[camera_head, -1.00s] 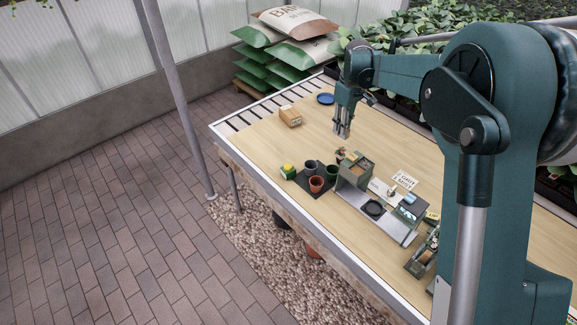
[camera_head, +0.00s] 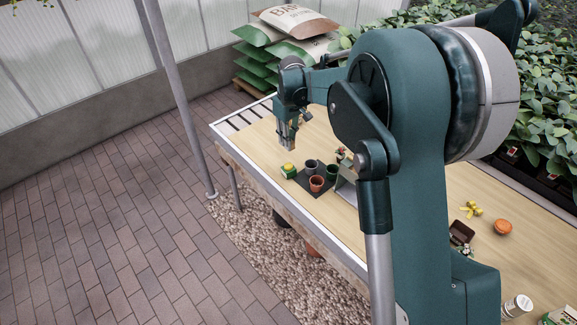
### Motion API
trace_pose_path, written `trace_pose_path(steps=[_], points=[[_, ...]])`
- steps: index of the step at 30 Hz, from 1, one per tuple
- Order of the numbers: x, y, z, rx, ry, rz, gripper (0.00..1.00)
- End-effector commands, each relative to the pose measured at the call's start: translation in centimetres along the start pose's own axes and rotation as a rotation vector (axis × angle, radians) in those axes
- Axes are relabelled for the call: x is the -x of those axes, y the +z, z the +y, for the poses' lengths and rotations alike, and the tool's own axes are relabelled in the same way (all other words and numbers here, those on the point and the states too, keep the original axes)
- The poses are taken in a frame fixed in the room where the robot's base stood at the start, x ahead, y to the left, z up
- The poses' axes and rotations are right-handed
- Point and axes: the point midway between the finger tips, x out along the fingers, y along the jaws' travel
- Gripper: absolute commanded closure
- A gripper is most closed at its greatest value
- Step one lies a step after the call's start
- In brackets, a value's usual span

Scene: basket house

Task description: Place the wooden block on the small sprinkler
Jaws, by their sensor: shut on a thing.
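My gripper (camera_head: 287,146) points down at the far left of the wooden table. It is shut on the wooden block (camera_head: 287,138), which shows only as a small tan patch by the fingers and is mostly hidden. I cannot tell its exact height above the table. I cannot clearly identify the small sprinkler. A small yellow thing with splayed arms (camera_head: 471,210) lies on the table at the right and may be it.
A green item with a yellow top (camera_head: 288,171) is just below my gripper. Beside it, several small pots (camera_head: 317,184) stand on a dark mat. My arm hides the table's middle.

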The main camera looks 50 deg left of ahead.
Motion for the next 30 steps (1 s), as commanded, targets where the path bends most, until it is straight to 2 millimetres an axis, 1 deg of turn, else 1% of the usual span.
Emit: trace_pose_path(steps=[3,14,17,20,27,30], points=[[-0.7,0.1,0.1,-0.001,0.000,0.000,0.92],[-0.8,0.1,0.1,0.000,0.000,0.000,0.92],[-1.2,0.1,0.1,-0.001,0.000,0.000,0.92],[-2.1,0.1,0.1,-0.001,0.000,0.000,0.92],[-5.4,0.3,0.1,-0.001,0.000,0.000,0.92],[-6.4,0.4,0.1,-0.001,0.000,0.000,0.92]])
